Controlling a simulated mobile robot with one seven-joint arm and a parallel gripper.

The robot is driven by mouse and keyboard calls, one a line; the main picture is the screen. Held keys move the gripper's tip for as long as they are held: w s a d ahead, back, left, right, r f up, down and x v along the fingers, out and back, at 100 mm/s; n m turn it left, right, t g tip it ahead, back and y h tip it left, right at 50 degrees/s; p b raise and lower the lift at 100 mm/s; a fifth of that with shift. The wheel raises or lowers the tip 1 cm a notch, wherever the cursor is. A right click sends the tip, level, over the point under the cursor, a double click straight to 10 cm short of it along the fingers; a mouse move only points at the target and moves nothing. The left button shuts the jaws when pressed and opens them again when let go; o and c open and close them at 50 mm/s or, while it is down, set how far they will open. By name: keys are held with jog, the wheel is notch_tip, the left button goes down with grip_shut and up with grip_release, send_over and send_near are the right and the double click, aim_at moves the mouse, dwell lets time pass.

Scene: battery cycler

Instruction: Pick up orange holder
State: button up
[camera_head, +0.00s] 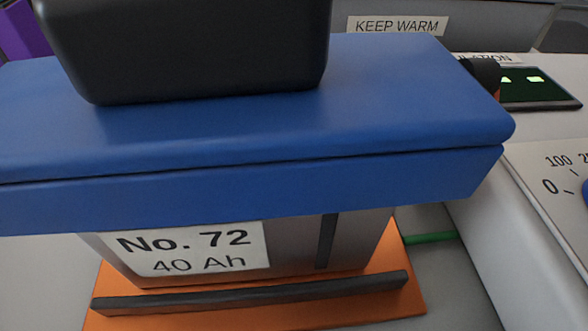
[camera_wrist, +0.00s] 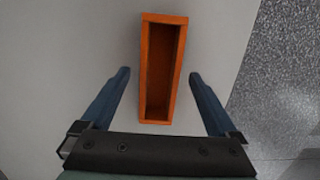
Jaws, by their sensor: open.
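In the wrist view, the orange holder (camera_wrist: 145,65) is a narrow, open-topped box with a dark hollow inside, lying on a light grey surface. My gripper (camera_wrist: 160,73) is open, with one blue finger on either side of the holder's lower part. Gaps show between the fingers and the holder in the picture, and nothing is gripped. I cannot tell how high the fingers are above it. I cannot make out this holder or my gripper in the head view.
In the head view, a grey battery labelled No. 72, 40 Ah (camera_head: 190,250) with a blue top (camera_head: 400,100) stands on an orange base (camera_head: 410,295). A black block (camera_head: 190,50) sits above it. A dial panel (camera_head: 545,220) is at right. Speckled floor (camera_wrist: 285,80) lies beyond the surface's edge.

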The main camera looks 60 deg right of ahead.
jog(key=shift+d+f, duration=0.1)
jog(key=shift+f, duration=0.65)
jog(key=shift+r, duration=0.1)
grip_shut()
notch_tip(320, 180, up, 10)
jog(key=p, duration=0.6)
